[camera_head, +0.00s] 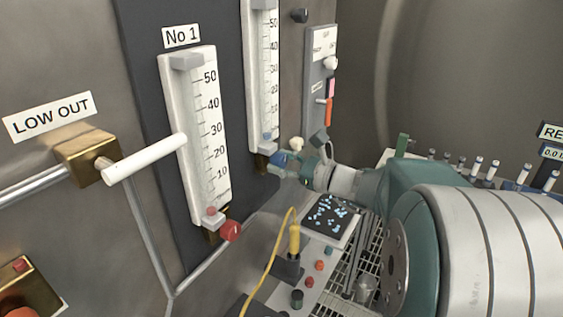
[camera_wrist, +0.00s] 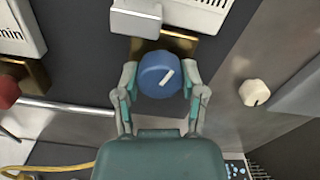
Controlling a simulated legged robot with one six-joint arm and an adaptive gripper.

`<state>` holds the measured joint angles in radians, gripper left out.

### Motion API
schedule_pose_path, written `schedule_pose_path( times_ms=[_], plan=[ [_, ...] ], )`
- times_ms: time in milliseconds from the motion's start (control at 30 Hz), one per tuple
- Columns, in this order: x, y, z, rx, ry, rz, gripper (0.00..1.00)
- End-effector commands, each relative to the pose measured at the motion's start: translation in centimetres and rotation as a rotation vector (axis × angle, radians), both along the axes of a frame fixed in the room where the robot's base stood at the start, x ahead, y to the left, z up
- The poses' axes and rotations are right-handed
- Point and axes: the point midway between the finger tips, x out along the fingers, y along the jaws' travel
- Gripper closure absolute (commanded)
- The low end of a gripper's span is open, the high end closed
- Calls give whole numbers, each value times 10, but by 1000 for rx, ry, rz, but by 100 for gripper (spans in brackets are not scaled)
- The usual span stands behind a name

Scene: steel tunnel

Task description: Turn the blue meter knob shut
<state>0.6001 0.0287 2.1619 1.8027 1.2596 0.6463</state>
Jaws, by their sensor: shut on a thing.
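My gripper (camera_wrist: 160,84) is shut on the blue knob, one finger on each side. In the head view the blue knob (camera_head: 296,143) is small, at the foot of the second meter (camera_head: 262,80), and my gripper (camera_head: 296,165) reaches it from the right. The fingers and arm partly hide that area.
A meter labelled No 1 (camera_head: 195,130) with a red knob (camera_head: 230,231) stands left. A white lever (camera_head: 145,158) sticks out by the LOW OUT label (camera_head: 48,116). Below are a yellow cable (camera_head: 262,262) and a panel with buttons (camera_head: 318,266). A cream knob (camera_wrist: 254,92) is right of my gripper.

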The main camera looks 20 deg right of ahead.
Motion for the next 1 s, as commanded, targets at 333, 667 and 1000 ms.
schedule_pose_path(
  times_ms=[333, 667, 1000],
  plan=[
    [0, 0, 0, -241, -158, 0, 95],
    [0, 0, 0, -282, -185, 1, 95],
    [0, 0, 0, -279, -185, 1, 13]
  ],
)
